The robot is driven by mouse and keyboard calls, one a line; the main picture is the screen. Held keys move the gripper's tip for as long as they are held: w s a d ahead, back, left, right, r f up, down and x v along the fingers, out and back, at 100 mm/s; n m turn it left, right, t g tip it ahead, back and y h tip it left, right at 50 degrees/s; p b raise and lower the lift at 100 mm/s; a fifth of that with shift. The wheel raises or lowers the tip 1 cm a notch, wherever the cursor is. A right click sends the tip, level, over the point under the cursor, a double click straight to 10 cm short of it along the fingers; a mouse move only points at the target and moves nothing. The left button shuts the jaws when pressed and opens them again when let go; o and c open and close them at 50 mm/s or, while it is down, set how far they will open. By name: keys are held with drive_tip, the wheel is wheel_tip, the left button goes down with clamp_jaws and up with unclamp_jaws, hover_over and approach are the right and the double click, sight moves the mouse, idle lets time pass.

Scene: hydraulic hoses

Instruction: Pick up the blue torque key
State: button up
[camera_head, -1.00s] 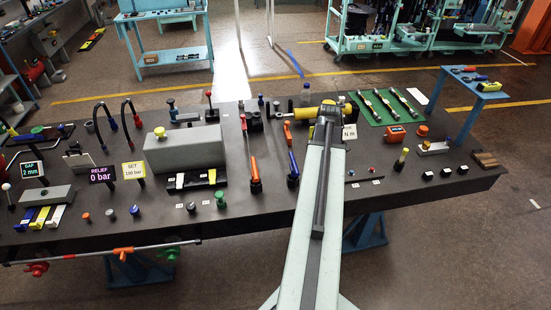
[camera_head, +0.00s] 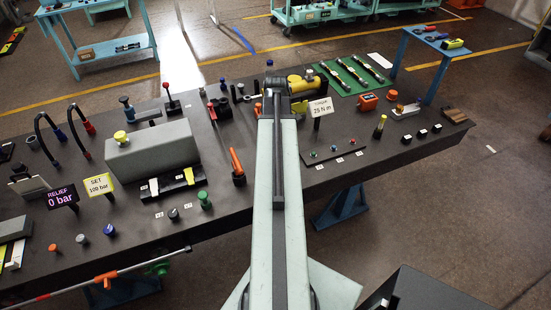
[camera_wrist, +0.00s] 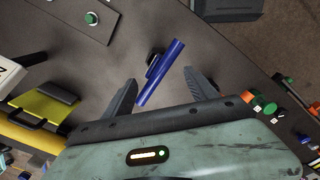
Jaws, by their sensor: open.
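The blue torque key (camera_wrist: 162,70) shows in the wrist view as a long blue handle on a dark mount, slanting across the upper middle. My gripper (camera_wrist: 160,80) is open, with one dark finger on each side of the handle in the picture. The lower part of the handle shows between the fingers. I cannot tell how far above or short of it they are. In the head view, my arm covers the place where the blue key stands. An orange key (camera_head: 237,162) stands just left of my arm there.
The dark table (camera_head: 240,203) is crowded. A grey block (camera_head: 155,150) stands left and a torque sign (camera_head: 320,107) right of my arm. A panel with small buttons (camera_head: 333,151) lies right; its green button (camera_wrist: 91,18) shows in the wrist view. A yellow tool (camera_wrist: 45,105) is at left there.

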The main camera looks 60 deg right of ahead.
drive_tip(key=f+b, duration=0.5)
drive_tip(key=shift+d+f, duration=0.15)
drive_tip(key=shift+d, duration=0.05)
drive_tip(key=shift+r, duration=0.2)
clamp_jaws()
wheel_tip(320, 180, up, 10)
drive_tip(key=p, duration=1)
drive_tip(key=shift+r+p, duration=0.15)
drive_tip(key=shift+p, duration=0.15)
